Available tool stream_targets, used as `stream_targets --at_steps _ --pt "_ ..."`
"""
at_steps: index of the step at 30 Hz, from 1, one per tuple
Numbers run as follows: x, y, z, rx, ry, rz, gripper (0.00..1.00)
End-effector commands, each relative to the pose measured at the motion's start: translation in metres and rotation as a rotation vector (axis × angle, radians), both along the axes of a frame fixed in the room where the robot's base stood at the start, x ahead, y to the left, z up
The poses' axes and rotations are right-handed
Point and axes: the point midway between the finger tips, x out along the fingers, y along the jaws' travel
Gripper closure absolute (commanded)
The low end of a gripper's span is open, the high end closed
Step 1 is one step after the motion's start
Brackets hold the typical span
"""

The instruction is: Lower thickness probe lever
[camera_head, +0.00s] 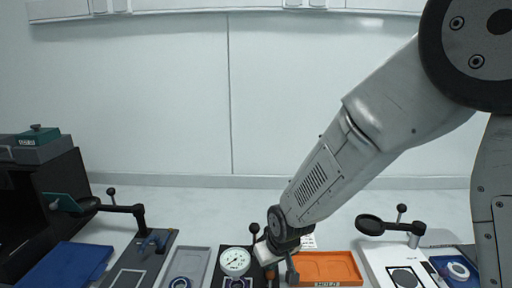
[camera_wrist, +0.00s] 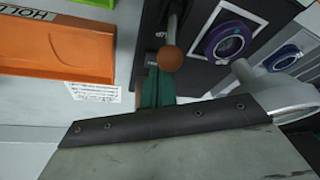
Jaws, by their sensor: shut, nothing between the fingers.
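The thickness probe station shows a white dial gauge (camera_head: 235,261) with a black-knobbed lever (camera_head: 254,229) standing behind it. The wrist view shows a brown ball knob (camera_wrist: 170,58) on a metal rod, beside a dark plate holding a purple-ringed disc (camera_wrist: 228,42). The silvery gauge housing (camera_wrist: 290,97) lies at the right of that view. My gripper (camera_head: 280,262) is shut and empty, low over the station, just right of the gauge. Its fingertips are not clear, and I cannot tell whether it touches the knob.
An orange tray (camera_head: 330,265) lies right of my gripper and a grey tray (camera_head: 187,264) left of the gauge. A magnifier on an arm (camera_head: 371,225) stands at the right. A dark block and blue mat (camera_head: 68,265) are at the left. The wall is behind.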

Motion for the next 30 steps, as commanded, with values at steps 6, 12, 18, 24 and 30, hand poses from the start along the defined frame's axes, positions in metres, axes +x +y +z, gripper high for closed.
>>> stream_targets --at_steps 6,12,18,24,30 --pt "-0.007 0.0 0.0 -0.001 0.002 0.001 1.0" --pt "-0.015 0.0 -0.002 -0.002 0.006 0.001 1.0" --pt "-0.022 0.0 -0.003 -0.004 0.008 0.002 1.0" --pt "-0.026 0.0 -0.001 -0.003 0.004 0.001 1.0" --pt "-0.029 0.001 -0.001 -0.001 0.003 0.0 1.0"
